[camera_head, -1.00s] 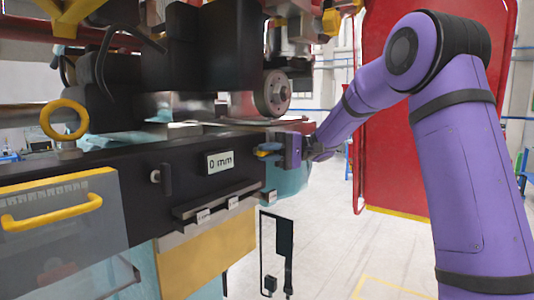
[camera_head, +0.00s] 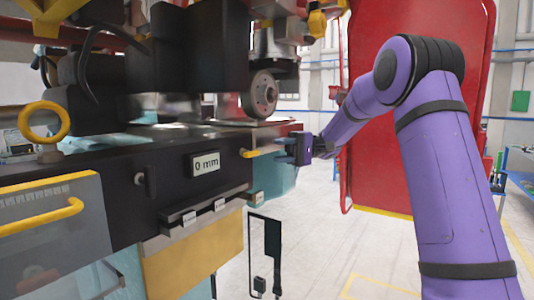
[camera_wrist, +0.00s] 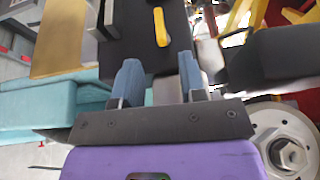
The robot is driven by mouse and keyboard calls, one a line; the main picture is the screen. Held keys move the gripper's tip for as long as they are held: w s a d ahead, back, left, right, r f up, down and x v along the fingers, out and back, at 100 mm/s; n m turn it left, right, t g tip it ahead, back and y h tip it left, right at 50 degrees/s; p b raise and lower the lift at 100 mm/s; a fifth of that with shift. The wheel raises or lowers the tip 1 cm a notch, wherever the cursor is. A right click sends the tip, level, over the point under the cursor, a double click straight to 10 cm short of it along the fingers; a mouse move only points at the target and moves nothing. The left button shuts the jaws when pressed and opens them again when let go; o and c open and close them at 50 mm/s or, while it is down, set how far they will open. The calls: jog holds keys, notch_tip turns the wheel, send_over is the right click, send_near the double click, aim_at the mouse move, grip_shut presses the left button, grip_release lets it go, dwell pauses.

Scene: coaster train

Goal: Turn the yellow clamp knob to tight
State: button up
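The yellow clamp knob (camera_head: 258,153) is a slim lever on the black front panel (camera_head: 130,205) of the machine, near its right end. In the wrist view the knob (camera_wrist: 160,27) stands beyond my fingertips, roughly in line with the gap between them. My gripper (camera_head: 284,147) is just right of the knob in the head view. In the wrist view my gripper (camera_wrist: 158,70) has its two blue-grey fingers apart, with nothing between them. The fingers look clear of the knob. Any tight marking is not readable.
A "0 mm" label (camera_head: 205,163) and a ledge with small tags (camera_head: 205,207) lie left of the knob. A round metal wheel (camera_head: 259,95) sits above it. A red panel (camera_head: 410,100) stands behind my arm. The floor (camera_head: 325,230) at right is open.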

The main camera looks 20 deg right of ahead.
jog(key=shift+w+d, duration=0.15)
jog(key=shift+d, duration=0.85)
jog(key=s+a+m+t+h, duration=0.1)
jog(key=s+a+h, duration=0.35)
jog(key=s, duration=0.35)
jog(key=s+a+m+t+h, duration=0.1)
jog(key=s+a+h, duration=0.35)
jog(key=s, duration=0.35)
jog(key=s+d+f+t+h, duration=0.2)
jog(key=s+f+t+h, duration=0.1)
jog(key=s, duration=0.6)
jog(key=s+d+f+t+h, duration=0.2)
jog(key=s+h, duration=0.3)
jog(key=s, duration=0.4)
jog(key=shift+s+d+f+t+h, duration=0.2)
jog(key=shift+d+f+t+h, duration=0.2)
jog(key=shift+f+t, duration=0.5)
